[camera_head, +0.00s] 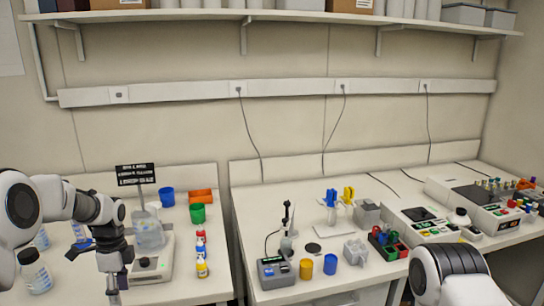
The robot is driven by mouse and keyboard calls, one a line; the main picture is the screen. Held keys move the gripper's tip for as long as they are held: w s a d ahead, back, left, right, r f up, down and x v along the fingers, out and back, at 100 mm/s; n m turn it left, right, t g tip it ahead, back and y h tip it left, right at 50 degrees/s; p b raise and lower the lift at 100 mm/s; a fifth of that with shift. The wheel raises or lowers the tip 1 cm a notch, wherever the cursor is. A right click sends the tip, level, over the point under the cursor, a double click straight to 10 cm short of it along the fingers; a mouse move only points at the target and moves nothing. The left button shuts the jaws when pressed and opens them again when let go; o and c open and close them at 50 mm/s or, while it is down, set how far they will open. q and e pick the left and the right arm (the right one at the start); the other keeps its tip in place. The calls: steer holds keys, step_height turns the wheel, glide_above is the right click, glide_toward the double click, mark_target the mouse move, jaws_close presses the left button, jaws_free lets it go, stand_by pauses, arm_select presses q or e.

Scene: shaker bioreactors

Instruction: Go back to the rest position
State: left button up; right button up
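My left arm comes in from the left edge. Its gripper (114,284) points down over the front of the left bench, just left of a stirrer-like device (152,262). The fingers are seen nearly edge-on, and I cannot tell whether they are open or shut; no held object shows. A clear flask (149,234) stands on the device behind the gripper. Of my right arm only a rounded link shows at the lower right; its gripper is out of view.
Bottles (36,272) stand left of the gripper. Blue (167,197) and green (198,213) cups and small coloured bottles (202,262) stand to its right. The right bench (265,212) holds instruments, including a control box (273,272). A shelf (290,17) runs above.

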arm_select(q)
steer(key=s+d+f+n+g+b, duration=0.15)
steer(key=s+d+f, duration=0.35)
steer(key=s+f, duration=0.75)
steer(key=s+d+f+n+g, duration=0.1)
steer(key=s+d+f+g, duration=0.3)
steer(key=s+f, duration=0.85)
steer(key=s+d+n+t, duration=0.2)
steer(key=s+n, duration=0.2)
steer(key=s, duration=0.4)
steer(key=s+d+n+t, duration=0.2)
steer(key=s+n, duration=0.2)
steer(key=s, duration=0.3)
steer(key=w+n+t, duration=0.1)
steer(key=n, duration=0.1)
steer(key=w+n+t, duration=0.1)
steer(key=n, duration=0.1)
steer(key=w+n+t, duration=0.1)
steer(key=w+n, duration=0.1)
steer(key=shift+a+f, duration=0.35)
